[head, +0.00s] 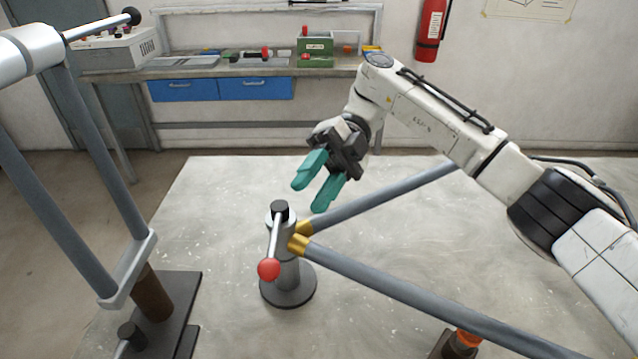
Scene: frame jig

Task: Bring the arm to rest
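My gripper (319,188) has two teal fingers, spread apart with nothing between them. It hangs in the air above the grey table, above and slightly right of the jig post in the picture. My white arm reaches in from the right. The jig post (287,272) stands upright on a round dark base, with a lever ending in a red ball knob (268,269). Two grey tubes (390,198) with yellow ends meet at the post. The gripper looks apart from the post and tubes.
The grey table (215,220) has free room left of the post. A tubular frame on a dark plate (180,310) stands at the left. An orange-topped support (465,340) is at the front right. A workbench (185,72) and fire extinguisher (430,30) are behind.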

